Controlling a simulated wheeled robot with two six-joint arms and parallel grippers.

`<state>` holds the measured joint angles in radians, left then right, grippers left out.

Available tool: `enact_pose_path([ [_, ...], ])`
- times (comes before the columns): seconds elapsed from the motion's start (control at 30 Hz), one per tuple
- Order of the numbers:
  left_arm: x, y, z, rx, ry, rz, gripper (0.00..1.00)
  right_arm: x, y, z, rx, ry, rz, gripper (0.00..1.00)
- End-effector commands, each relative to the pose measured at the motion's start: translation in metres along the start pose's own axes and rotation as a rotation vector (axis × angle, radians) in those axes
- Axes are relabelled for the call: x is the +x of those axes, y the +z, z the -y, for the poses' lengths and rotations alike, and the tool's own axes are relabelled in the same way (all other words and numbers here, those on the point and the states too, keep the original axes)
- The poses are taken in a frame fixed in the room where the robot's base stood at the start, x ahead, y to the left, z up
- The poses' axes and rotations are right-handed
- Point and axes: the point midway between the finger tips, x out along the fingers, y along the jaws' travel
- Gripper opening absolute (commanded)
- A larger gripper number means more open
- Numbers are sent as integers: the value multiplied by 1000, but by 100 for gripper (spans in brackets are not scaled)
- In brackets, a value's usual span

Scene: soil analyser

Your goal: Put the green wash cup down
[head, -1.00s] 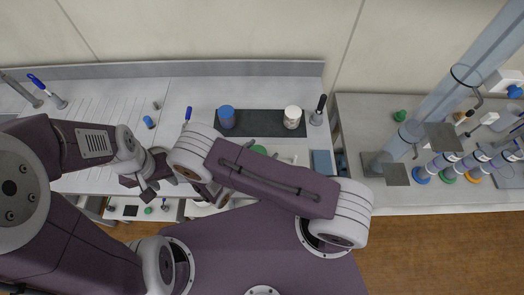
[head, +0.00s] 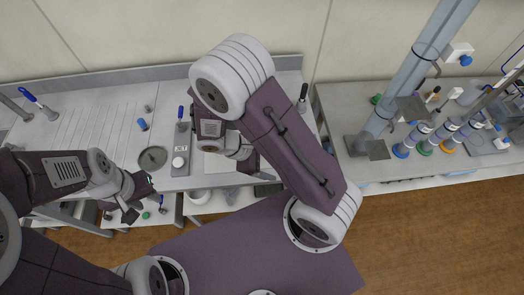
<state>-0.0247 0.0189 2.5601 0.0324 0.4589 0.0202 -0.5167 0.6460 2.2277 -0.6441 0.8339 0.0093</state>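I cannot make out the green wash cup for certain; my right arm covers much of the middle bench. A small green object (head: 376,98) stands at the back left of the right-hand bench, and I cannot tell whether it is a cup. My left gripper (head: 122,213) hangs at the front edge of the left bench, too small to read its fingers. My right wrist is over the middle bench beside a grey instrument (head: 181,150). My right gripper's fingers are hidden behind my own arm, along with anything they may hold.
A round grey dish (head: 152,158) and a small blue item (head: 142,124) are on the left bench (head: 75,150). A black-handled tool (head: 302,97) stands at the back right. A gap separates the right-hand bench, with its column (head: 405,75) and blue, green and orange-based stands (head: 425,138).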

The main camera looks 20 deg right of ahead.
Motion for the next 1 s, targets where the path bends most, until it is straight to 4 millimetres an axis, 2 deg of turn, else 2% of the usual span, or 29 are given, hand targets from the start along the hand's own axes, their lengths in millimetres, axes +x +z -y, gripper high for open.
enact_pose_path([
  [0.03, 0, 0, 0, 0, 0, 0, 36, -9, 13, 5, 198, -114, -103, 80],
  [0.1, 0, 0, 0, 0, 0, 0, 36, -23, 22, 11, 474, -255, -247, 80],
  [0.2, 0, 0, 0, 0, 0, 0, 36, -42, 29, 6, 801, -379, -410, 80],
  [0.33, 0, 0, 0, 0, 0, 0, 36, -54, 37, -4, 1043, -446, -526, 80],
  [0.43, 0, 0, 0, 0, 0, 0, 36, -57, 39, -8, 1099, -459, -553, 80],
  [0.67, 2, 0, 0, 0, 0, 0, 36, -56, 37, -7, 1097, -459, -552, 80],
  [0.77, 23, 2, 0, 0, 0, 0, 36, -39, 26, -4, 1095, -459, -552, 80],
  [0.9, 68, 7, 1, 0, 0, 0, 36, -2, -1, 4, 1094, -459, -551, 80],
  [1.0, 74, 8, 1, 0, 0, 1, 36, 2, -4, 4, 1094, -458, -551, 80],
])
